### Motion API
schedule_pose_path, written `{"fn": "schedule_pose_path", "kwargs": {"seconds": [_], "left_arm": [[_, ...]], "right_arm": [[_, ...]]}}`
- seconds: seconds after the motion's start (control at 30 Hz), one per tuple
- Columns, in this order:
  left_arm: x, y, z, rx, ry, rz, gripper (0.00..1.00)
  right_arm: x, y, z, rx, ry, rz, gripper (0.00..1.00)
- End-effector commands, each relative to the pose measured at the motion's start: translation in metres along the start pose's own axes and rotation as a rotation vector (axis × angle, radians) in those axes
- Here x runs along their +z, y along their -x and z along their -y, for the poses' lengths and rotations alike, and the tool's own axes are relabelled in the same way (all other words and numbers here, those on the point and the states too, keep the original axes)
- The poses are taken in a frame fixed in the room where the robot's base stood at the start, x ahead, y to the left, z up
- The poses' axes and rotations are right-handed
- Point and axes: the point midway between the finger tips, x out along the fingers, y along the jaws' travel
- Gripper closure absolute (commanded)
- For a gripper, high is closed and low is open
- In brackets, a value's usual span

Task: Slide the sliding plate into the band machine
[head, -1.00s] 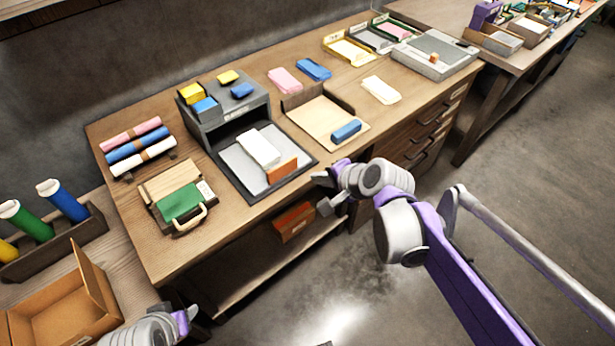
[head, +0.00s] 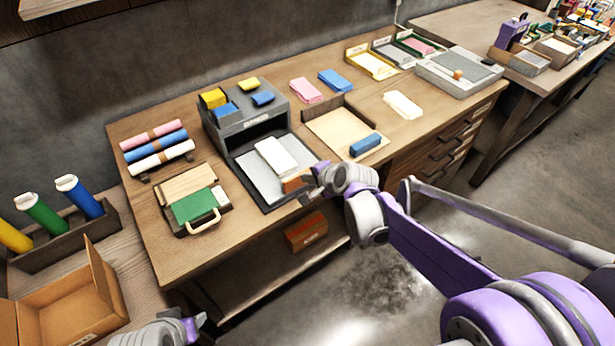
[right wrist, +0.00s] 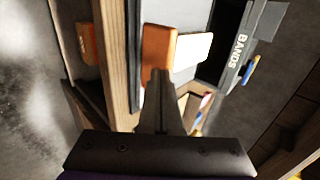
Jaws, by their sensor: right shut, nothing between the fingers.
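The band machine (head: 246,122) is a dark grey box on the workbench, labelled "BANDS" in the right wrist view (right wrist: 238,55). The sliding plate (head: 252,180), light grey with a dark rim, sticks out of its front opening. A white block (head: 276,155) lies on the plate, and an orange block (head: 292,184) sits at its front right. The orange block also shows in the right wrist view (right wrist: 157,48). My right gripper (head: 311,186) is shut and empty, close against the orange block; contact is unclear. My left gripper (head: 197,324) is low at the left, its fingers indistinct.
A green case with a handle (head: 196,208) lies left of the plate. A tan tray (head: 335,135) with a blue block (head: 365,144) is to the right. Yellow and blue blocks sit on the machine's top. An orange box (head: 306,232) stands on the lower shelf.

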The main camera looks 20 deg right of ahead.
Motion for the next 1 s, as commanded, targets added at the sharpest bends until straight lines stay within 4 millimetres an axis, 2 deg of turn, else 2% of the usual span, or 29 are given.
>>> {"fn": "schedule_pose_path", "kwargs": {"seconds": [0.37, 0.57, 0.77, 1.0], "left_arm": [[0.000, 0.000, 0.000, 0.000, 0.000, 0.000, 0.50], [0.001, -0.001, 0.000, 0.000, 0.000, 0.001, 0.50], [0.003, -0.004, 0.000, 0.000, 0.000, 0.002, 0.50], [0.003, -0.004, 0.000, 0.000, 0.000, 0.002, 0.50]], "right_arm": [[0.000, -0.001, 0.001, 0.000, 0.000, 0.000, 1.00], [0.001, -0.012, 0.011, 0.001, 0.001, 0.001, 1.00], [0.001, -0.040, 0.036, 0.000, 0.002, 0.002, 1.00], [0.001, -0.083, 0.077, 0.000, 0.002, 0.002, 1.00]]}}
